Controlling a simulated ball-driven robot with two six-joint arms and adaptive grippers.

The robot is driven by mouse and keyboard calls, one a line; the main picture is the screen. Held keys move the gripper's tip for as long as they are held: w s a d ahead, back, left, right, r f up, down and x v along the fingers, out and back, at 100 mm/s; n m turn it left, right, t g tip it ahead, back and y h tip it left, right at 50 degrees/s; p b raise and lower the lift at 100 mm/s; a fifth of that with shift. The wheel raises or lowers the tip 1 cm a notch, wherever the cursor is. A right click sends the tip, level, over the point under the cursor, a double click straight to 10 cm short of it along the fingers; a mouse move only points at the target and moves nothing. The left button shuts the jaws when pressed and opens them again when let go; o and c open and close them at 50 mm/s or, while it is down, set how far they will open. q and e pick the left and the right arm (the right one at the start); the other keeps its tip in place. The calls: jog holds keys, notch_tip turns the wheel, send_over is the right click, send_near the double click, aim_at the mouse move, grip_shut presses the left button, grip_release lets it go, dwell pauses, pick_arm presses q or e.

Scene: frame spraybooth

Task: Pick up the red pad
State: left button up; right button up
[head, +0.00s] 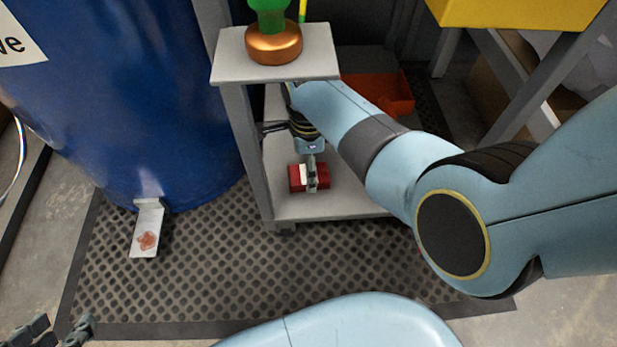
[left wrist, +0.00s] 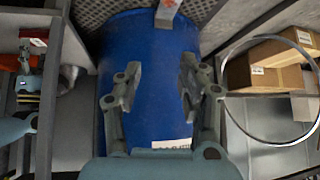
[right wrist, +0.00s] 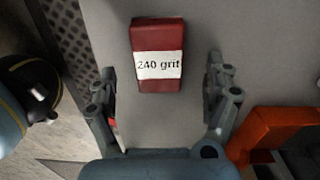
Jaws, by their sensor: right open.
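The red pad (head: 322,178) lies on the lower shelf of a grey stand, partly hidden by my right gripper (head: 311,172) in the head view. In the right wrist view the red pad (right wrist: 158,37) has a white band reading "240 grit". My right gripper (right wrist: 160,72) is open there, one finger on each side and apart from the pad, which lies ahead between and beyond the fingertips. My left gripper (head: 62,331) is at the bottom left corner of the head view. In the left wrist view my left gripper (left wrist: 160,72) is open and empty, facing a blue drum.
The stand's upper shelf (head: 232,62) is above my right wrist and carries a copper-and-green item (head: 273,42). An orange bin (head: 392,92) is behind the stand and shows in the right wrist view (right wrist: 262,130). The blue drum (head: 120,100) stands left on a perforated mat (head: 200,270).

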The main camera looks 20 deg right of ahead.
jog(key=shift+s+f+b, duration=0.2)
jog(key=shift+f+b, duration=0.6)
jog(key=shift+f, duration=0.4)
jog(key=shift+f+b, duration=0.45)
jog(key=shift+w+f, duration=0.1)
jog(key=shift+f, duration=0.1)
pick_arm(q)
jog(key=t, duration=0.1)
jog(key=s+f+t, duration=0.1)
jog(key=t, duration=0.2)
jog(key=shift+s+d+f, duration=0.2)
jog(key=shift+d+f, duration=0.1)
pick_arm(e)
jog(key=c, duration=1.2)
jog(key=shift+o, duration=0.2)
jog(key=shift+r, duration=0.15)
